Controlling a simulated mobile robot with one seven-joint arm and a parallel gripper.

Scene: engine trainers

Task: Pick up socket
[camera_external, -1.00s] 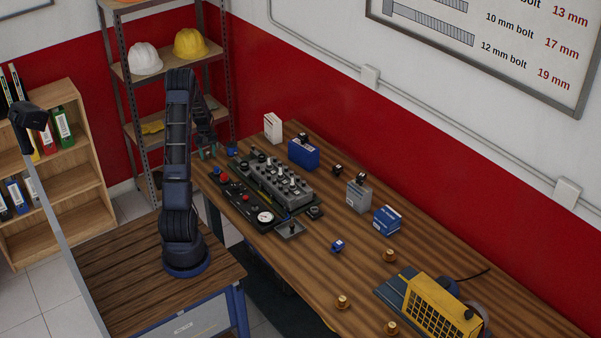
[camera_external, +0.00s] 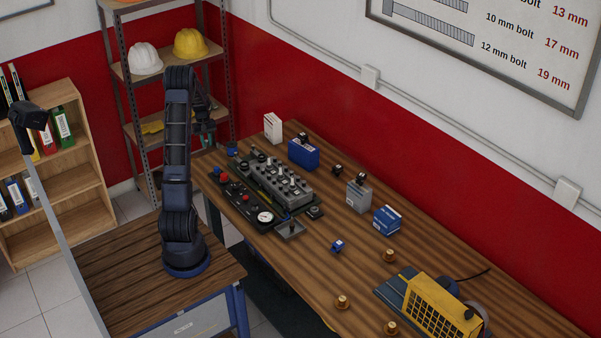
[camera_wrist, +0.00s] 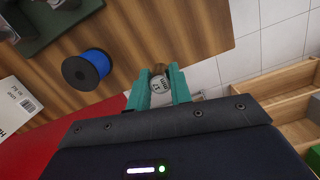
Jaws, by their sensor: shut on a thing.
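In the wrist view, my gripper (camera_wrist: 159,76) has two teal fingers shut on a small round socket (camera_wrist: 161,87). The socket has a pale, marked end face, and a brownish part shows just beyond it. The marking is too small to read surely. In the external view, my gripper (camera_external: 207,139) hangs at the far left end of the workbench, raised above its top. The socket is too small to make out there.
A blue spool (camera_wrist: 86,70) lies on the workbench (camera_wrist: 150,28) near my gripper. An engine trainer (camera_external: 278,180) stands on the bench. A metal shelf (camera_external: 148,118) with helmets stands behind. Boxes, several brass-coloured pieces and a yellow-grilled machine (camera_external: 440,304) sit farther right.

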